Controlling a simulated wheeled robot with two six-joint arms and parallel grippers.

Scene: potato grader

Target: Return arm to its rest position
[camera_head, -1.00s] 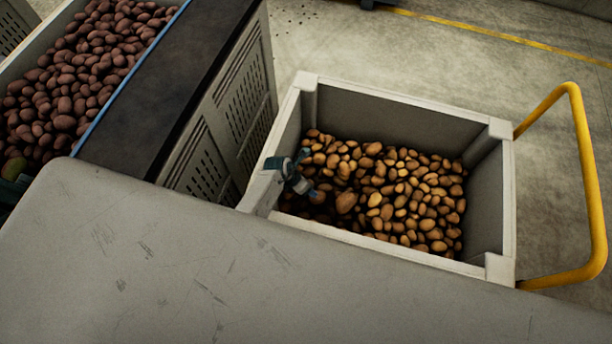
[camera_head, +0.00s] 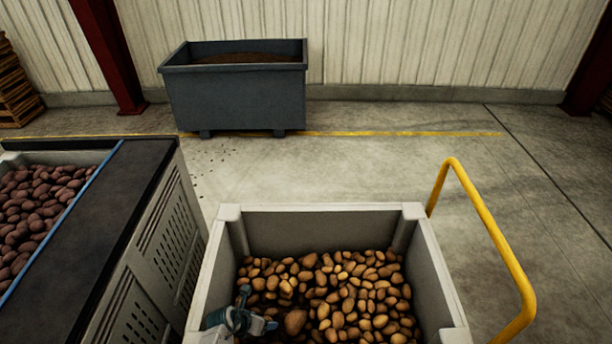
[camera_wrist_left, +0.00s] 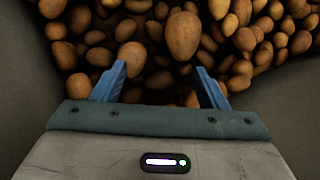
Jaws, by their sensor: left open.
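My left gripper (camera_head: 257,311) is at the left wall of a pale grey crate (camera_head: 335,207), low over the brown potatoes (camera_head: 350,300) inside it. In the left wrist view its two blue fingers (camera_wrist_left: 160,84) are spread apart with nothing held between them. A large potato (camera_wrist_left: 183,36) lies just beyond the fingertips, and a smaller one (camera_wrist_left: 132,56) is close to the left fingertip. Whether a finger touches a potato I cannot tell. My right gripper is not in view.
A yellow handle (camera_head: 490,240) stands at the crate's right. A dark-topped slatted bin (camera_head: 165,245) is close on the left, beside red-brown potatoes (camera_head: 35,205). A dark blue-grey bin (camera_head: 237,95) stands by the back wall. Open floor (camera_head: 400,165) lies between.

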